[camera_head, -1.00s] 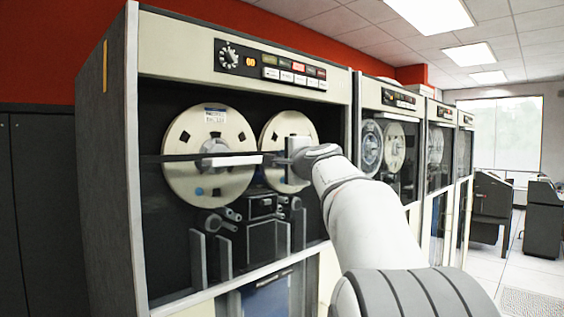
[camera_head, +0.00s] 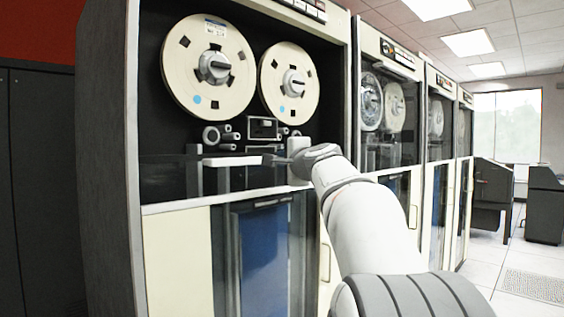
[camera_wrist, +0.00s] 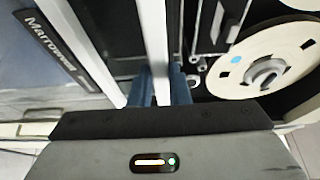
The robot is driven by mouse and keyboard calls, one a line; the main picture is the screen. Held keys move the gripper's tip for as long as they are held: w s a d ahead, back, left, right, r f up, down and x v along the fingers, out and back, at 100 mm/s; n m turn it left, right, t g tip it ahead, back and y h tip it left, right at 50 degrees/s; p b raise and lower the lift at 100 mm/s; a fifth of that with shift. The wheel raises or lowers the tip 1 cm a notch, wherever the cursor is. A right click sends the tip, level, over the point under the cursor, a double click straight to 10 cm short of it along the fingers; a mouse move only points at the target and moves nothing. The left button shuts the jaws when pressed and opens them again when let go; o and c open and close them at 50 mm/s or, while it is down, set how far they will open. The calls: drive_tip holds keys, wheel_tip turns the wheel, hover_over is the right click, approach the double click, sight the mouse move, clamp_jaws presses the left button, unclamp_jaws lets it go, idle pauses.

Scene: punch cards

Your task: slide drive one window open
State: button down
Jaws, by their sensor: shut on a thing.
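The nearest tape drive cabinet holds drive one's window, a dark glass pane (camera_head: 165,182) low in its opening. A white handle bar (camera_head: 230,161) runs along the pane's top edge; it also shows in the wrist view (camera_wrist: 153,45). My gripper (camera_head: 280,160) is shut on the right part of this bar; in the wrist view its blue-grey fingers (camera_wrist: 160,88) stand on both sides of it. The left reel (camera_head: 209,66) and the right reel (camera_head: 289,82) stand uncovered above the pane. My wrist hides the bar's right end.
The cabinet's pale ledge (camera_head: 180,203) lies just below the pane. More tape drives (camera_head: 388,110) stand in a row to the right. Dark desks (camera_head: 545,215) stand farther right, with open floor before them. A dark cabinet (camera_head: 38,190) is at the left.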

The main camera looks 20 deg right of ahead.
wheel_tip(320, 180, down, 6)
drive_tip(key=b, duration=0.4)
drive_tip(key=shift+b, duration=0.35)
drive_tip(key=shift+f, duration=0.1)
drive_tip(key=c, duration=1.4)
unclamp_jaws()
drive_tip(key=shift+o, duration=0.2)
drive_tip(key=shift+s, duration=0.1)
drive_tip(key=s, duration=0.7)
drive_tip(key=shift+s, duration=0.3)
drive_tip(key=shift+a, duration=0.15)
